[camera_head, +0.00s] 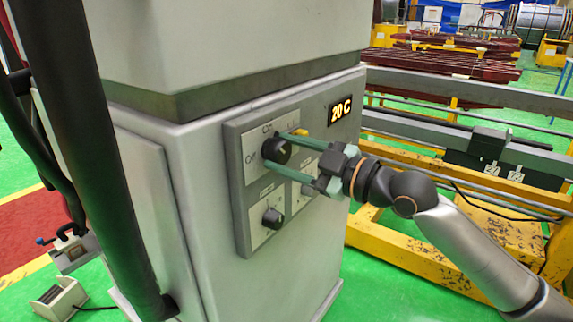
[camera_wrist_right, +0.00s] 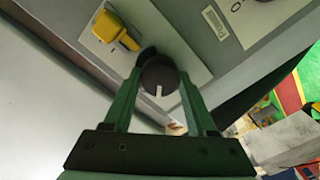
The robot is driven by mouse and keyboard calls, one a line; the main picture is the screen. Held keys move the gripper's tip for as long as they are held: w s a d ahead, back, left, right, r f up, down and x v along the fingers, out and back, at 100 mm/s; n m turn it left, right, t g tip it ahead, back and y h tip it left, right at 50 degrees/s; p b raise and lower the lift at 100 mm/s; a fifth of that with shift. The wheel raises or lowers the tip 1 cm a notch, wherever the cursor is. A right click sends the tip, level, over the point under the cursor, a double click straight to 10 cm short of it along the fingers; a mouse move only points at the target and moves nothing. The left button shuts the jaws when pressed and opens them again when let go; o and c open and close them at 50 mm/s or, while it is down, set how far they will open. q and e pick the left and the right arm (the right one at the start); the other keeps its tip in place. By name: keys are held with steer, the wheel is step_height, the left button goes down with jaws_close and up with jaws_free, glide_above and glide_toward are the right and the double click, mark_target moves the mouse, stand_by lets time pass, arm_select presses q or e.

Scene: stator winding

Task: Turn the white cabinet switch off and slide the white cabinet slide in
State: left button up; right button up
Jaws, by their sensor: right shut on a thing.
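The pale grey-white cabinet (camera_head: 180,215) fills the middle of the head view. A grey control panel (camera_head: 239,205) is on its face. My right gripper (camera_head: 276,151) reaches in from the right, its green fingers on either side of the round black upper knob (camera_head: 278,149) and shut on it. In the right wrist view the knob (camera_wrist_right: 159,80) sits between the fingertips, its white mark toward the gripper. A second black knob (camera_head: 272,219) is lower on the panel. A yellow switch (camera_wrist_right: 116,31) shows beside the gripped knob. I cannot identify the slide. My left gripper is not in view.
A yellow frame (camera_head: 420,238) with grey rails stands behind my right arm. A thick black tube (camera_head: 88,150) crosses the left side. A small box (camera_head: 58,299) lies on the green floor at lower left.

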steer(key=n, duration=0.2)
steer(key=shift+n, duration=0.4)
steer(key=n, duration=0.3)
steer(key=shift+n, duration=0.3)
steer(key=shift+n+p, duration=0.4)
steer(key=shift+n, duration=0.8)
arm_select(q)
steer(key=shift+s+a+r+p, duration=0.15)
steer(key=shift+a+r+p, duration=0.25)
steer(key=shift+p, duration=0.05)
arm_select(e)
steer(key=shift+n, duration=0.5)
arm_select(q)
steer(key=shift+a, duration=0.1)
arm_select(e)
steer(key=shift+f, duration=0.1)
steer(key=o, duration=1.4)
steer(key=shift+c, duration=0.2)
